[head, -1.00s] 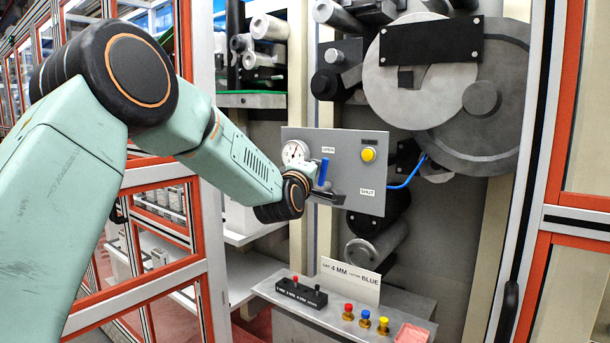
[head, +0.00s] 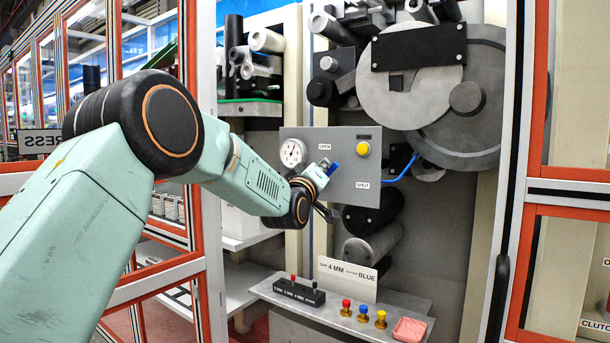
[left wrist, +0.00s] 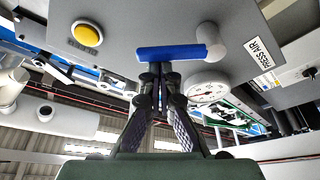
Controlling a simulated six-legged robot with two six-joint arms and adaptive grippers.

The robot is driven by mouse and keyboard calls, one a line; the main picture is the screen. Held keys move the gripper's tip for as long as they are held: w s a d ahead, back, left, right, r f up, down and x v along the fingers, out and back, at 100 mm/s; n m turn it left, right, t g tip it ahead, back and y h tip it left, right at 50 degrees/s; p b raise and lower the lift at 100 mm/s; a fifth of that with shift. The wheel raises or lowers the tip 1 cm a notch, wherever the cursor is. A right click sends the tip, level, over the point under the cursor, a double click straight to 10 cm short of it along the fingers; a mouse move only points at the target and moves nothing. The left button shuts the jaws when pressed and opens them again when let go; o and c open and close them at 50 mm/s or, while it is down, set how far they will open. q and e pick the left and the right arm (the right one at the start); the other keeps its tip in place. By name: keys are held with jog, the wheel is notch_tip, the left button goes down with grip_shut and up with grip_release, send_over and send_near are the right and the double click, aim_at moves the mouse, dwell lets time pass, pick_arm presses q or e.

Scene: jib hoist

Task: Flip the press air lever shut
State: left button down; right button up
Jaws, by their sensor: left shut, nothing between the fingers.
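The press air lever is a blue bar on a grey round pivot. In the left wrist view the lever (left wrist: 172,52) lies nearly level across the panel, its pivot at the right end. In the head view a short part of the blue lever (head: 334,168) shows beside my left wrist; the rest is hidden. My left gripper (left wrist: 160,72) is shut and empty, its fingertips against or very close to the lever's side; contact is hard to tell. The grey panel (head: 345,193) carries OPEN and SHUT labels, a gauge (head: 292,153) and a yellow button (head: 362,149). My right gripper is out of view.
Below the panel, a shelf (head: 262,291) carries a black switch block (head: 299,292), several coloured knobs and a pink tray (head: 409,329). Large rollers (head: 450,100) stand behind. A blue hose (head: 401,170) runs from the panel's right. Orange-framed doors flank the opening.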

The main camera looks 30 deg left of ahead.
aim_at(331, 182)
pick_arm(q)
jog(key=m, duration=0.1)
jog(key=f+m+h+b, duration=0.1)
jog(key=d+m+b, duration=0.1)
jog(key=shift+w+f+m+t+h, duration=0.15)
jog(key=shift+f+m+t+h, duration=0.15)
jog(key=shift+m, duration=0.1)
jog(key=shift+d+f+m+h+b, duration=0.2)
jog(key=shift+m+h+b, duration=0.35)
jog(key=shift+m, duration=0.55)
jog(key=m+b, duration=0.1)
jog(key=f+m+h, duration=0.1)
jog(key=m, duration=0.1)
jog(key=shift+d+f+m+h+b, duration=0.15)
jog(key=shift+d+m+h+b, duration=0.1)
jog(key=shift+d+m+b, duration=0.1)
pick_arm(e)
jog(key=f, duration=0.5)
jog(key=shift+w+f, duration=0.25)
pick_arm(q)
jog(key=shift+d, duration=0.1)
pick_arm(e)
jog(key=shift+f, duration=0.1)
